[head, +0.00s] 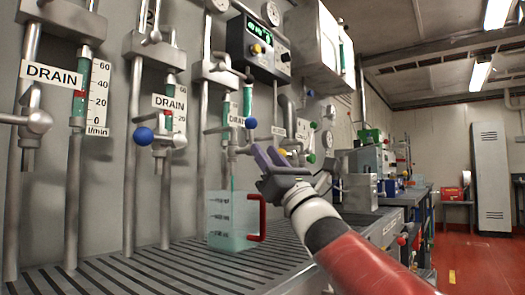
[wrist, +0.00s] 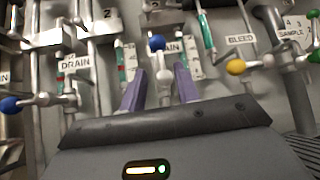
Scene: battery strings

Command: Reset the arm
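My gripper (head: 268,157) is raised in front of the wall piping, above and to the right of a clear jug. In the wrist view its two purple fingers (wrist: 159,88) stand apart. A drain spout and a blue-knobbed valve (wrist: 156,43) show between and beyond them. I see no object held, and cannot tell whether the fingers touch the spout. My arm (head: 345,245) reaches in from the lower right, red sleeve foremost.
The jug (head: 222,232) with a red handle stands on the slatted grey bench (head: 150,275). Blue-knobbed drain valves (head: 143,136) and flow gauges line the wall. A yellow knob (wrist: 235,67) marks the bleed valve. Open red floor (head: 480,265) lies at right.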

